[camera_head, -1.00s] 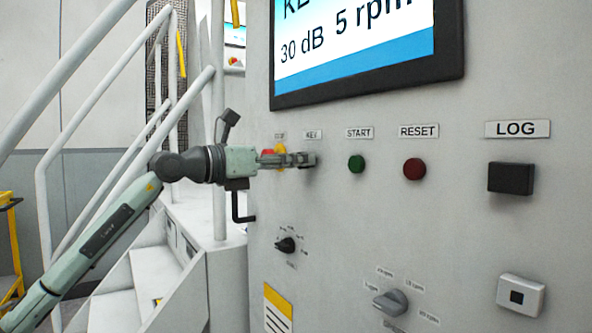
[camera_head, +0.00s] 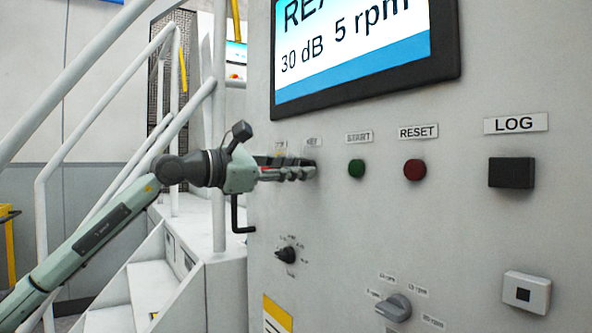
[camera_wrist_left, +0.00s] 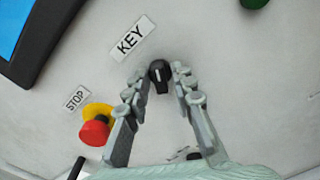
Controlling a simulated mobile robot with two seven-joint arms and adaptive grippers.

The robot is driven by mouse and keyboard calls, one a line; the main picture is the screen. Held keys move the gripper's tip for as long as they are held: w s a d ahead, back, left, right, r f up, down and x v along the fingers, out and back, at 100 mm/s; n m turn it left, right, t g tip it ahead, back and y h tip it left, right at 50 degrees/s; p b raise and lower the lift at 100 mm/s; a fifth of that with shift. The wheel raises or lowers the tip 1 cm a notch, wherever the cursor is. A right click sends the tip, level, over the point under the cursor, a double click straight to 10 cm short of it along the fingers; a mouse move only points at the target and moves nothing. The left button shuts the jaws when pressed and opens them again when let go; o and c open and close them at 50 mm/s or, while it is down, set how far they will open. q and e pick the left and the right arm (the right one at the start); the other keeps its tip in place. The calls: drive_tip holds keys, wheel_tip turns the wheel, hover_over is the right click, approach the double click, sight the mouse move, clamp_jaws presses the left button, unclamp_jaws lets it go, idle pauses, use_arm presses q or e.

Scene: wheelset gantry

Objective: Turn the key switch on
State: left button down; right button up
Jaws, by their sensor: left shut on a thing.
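The key switch (camera_wrist_left: 160,76) is a small black knob with a white mark, below the KEY label (camera_wrist_left: 132,38). It sits between the fingertips of my left gripper (camera_wrist_left: 163,76) in the left wrist view. In the head view my left gripper (camera_head: 304,170) reaches the panel from the left, at the KEY label (camera_head: 312,141), with its fingers hiding the knob. The gripper is shut on the key switch and looks rolled relative to the panel. The screen (camera_head: 352,45) reads "REA…", "30 dB" and "5 rpm". My right gripper is not in view.
The red STOP button (camera_wrist_left: 95,131) with a yellow collar is close beside the left finger. A green START button (camera_head: 356,168) and red RESET button (camera_head: 414,170) are to the right. A dial (camera_head: 287,254) lies below. Stairs and white railings (camera_head: 152,150) stand at left.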

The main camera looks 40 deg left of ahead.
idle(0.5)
use_arm(q)
drive_tip(key=c, duration=1.6)
unclamp_jaws()
drive_tip(key=shift+o, duration=0.2)
drive_tip(key=v, duration=1.2)
